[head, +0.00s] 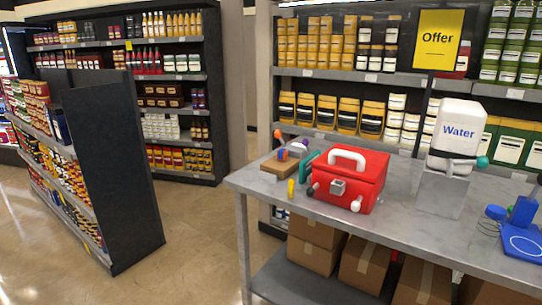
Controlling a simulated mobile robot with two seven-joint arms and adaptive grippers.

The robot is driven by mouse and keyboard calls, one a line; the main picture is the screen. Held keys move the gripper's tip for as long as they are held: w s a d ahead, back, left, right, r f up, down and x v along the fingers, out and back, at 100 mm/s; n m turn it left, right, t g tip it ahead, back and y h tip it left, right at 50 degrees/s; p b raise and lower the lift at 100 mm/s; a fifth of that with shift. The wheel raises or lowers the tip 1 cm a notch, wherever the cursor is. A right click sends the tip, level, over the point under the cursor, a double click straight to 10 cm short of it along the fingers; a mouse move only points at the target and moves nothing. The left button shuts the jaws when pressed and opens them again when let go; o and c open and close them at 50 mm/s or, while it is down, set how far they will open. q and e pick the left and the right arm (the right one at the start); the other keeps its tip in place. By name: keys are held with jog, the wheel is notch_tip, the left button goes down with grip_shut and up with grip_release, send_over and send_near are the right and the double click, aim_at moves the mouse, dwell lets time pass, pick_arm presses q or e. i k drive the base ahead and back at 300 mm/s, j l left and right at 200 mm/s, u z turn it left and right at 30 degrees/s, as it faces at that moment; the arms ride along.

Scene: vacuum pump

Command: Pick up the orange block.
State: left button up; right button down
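No separate orange block can be made out for certain. A brown-orange block-like piece (277,167) lies at the left end of the grey metal table (388,213). Neither of my grippers is in view.
A white Water container (457,132) sits on a grey stand (442,193) farther right. A blue device (522,236) is at the right edge. Cardboard boxes (361,266) fill the shelf below. Stocked store shelves stand behind; the floor (190,235) left of the table is clear.

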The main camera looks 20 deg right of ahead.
aim_at(282, 154)
jog(key=i+j+z, duration=0.1)
jog(key=z, duration=1.05)
jog(key=i+j+z, duration=0.1)
jog(key=j+z, duration=0.15)
jog(key=i+j+z, duration=0.1)
jog(key=j+z, duration=0.55)
jog(key=j, duration=0.4)
jog(key=i+j+z, duration=0.1)
jog(key=j, duration=0.45)
